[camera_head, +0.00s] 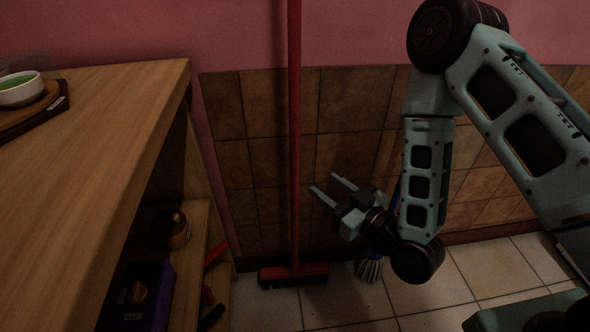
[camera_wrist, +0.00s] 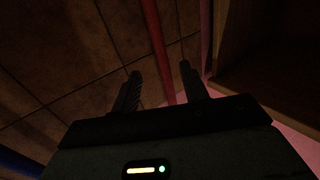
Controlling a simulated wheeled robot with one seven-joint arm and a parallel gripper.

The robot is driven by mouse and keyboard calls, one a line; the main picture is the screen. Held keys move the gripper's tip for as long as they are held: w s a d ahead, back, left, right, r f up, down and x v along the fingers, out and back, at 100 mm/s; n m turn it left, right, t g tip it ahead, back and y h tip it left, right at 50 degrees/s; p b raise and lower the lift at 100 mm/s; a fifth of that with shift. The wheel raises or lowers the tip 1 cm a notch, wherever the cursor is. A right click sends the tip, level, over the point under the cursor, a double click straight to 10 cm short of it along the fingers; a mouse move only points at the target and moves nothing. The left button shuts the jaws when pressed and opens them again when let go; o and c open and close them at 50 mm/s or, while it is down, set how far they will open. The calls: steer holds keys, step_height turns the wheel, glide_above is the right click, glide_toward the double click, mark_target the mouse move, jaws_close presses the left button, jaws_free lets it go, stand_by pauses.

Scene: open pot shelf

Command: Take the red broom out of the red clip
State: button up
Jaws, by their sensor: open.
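The red broom (camera_head: 294,150) stands upright against the tiled wall, with its head (camera_head: 293,274) on the floor. Its red handle runs up out of the top of the head view, so the red clip is not in view. My gripper (camera_head: 322,186) is open and empty, to the right of the handle at about mid-wall height, with its fingers pointing left and up. In the wrist view the red handle (camera_wrist: 159,48) passes between the directions of the two open fingers (camera_wrist: 160,70), beyond them. I cannot tell that anything touches.
A wooden shelf unit (camera_head: 105,130) stands at the left, with a bowl (camera_head: 20,92) on top and a purple box (camera_head: 138,296) inside. A blue-handled broom (camera_head: 369,269) stands partly hidden behind my wrist. Pale floor tiles (camera_head: 450,275) lie clear at the right.

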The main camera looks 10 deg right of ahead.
mark_target(298, 154)
steer(key=b+x, duration=0.2)
steer(key=x, duration=0.9)
steer(key=shift+w+a+b, duration=0.15)
steer(key=shift+w+b, duration=0.05)
steer(key=shift+b, duration=0.1)
jaws_close()
steer(key=shift+r, duration=0.1)
steer(key=shift+r+p, duration=1)
steer(key=shift+r, duration=0.45)
